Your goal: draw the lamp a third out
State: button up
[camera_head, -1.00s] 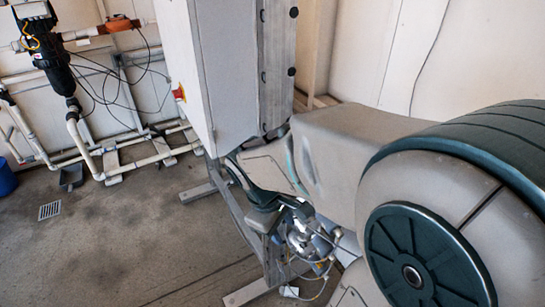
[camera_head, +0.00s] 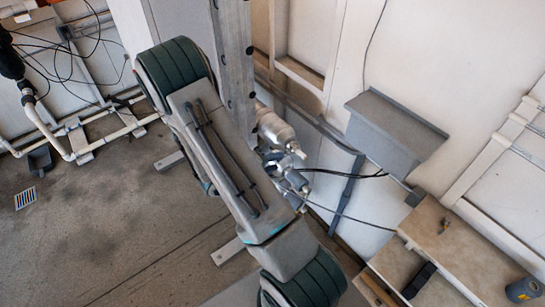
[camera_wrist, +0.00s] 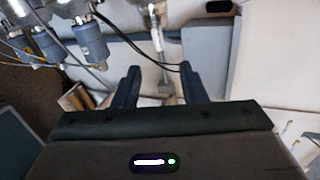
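My gripper (camera_wrist: 159,86) is open in the wrist view, its two dark fingers apart with nothing clearly held between them. A thin metal rod (camera_wrist: 157,42) and a dark cable show beyond the fingertips. Metal fittings with blue-grey cylinders (camera_wrist: 91,42) are at the upper left of that view. In the head view, a silver cylindrical body (camera_head: 277,128) with metal fittings and cables shows just right of my arm, partly hidden by it. I cannot pick out the lamp with certainty. My gripper cannot be made out in the head view.
A grey box (camera_head: 392,133) is on the wall at the right. A wooden bench (camera_head: 455,246) at the lower right holds a dark block (camera_head: 419,280) and a grey cylinder (camera_head: 522,289). A metal upright (camera_head: 234,65) stands behind my arm. The floor at the left is mostly clear.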

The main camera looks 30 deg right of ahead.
aim_at(299, 154)
jog(key=shift+n, duration=0.6)
jog(key=shift+w+b+x, duration=0.1)
jog(key=shift+b+x, duration=1.25)
jog(key=shift+x, duration=2)
jog(key=shift+w+b+x, duration=0.15)
jog(key=shift+b+x, duration=1.2)
jog(key=shift+x, duration=1.95)
jog(key=shift+a+f, duration=0.1)
jog(key=shift+f, duration=0.05)
grip_shut()
jog(key=s, duration=0.6)
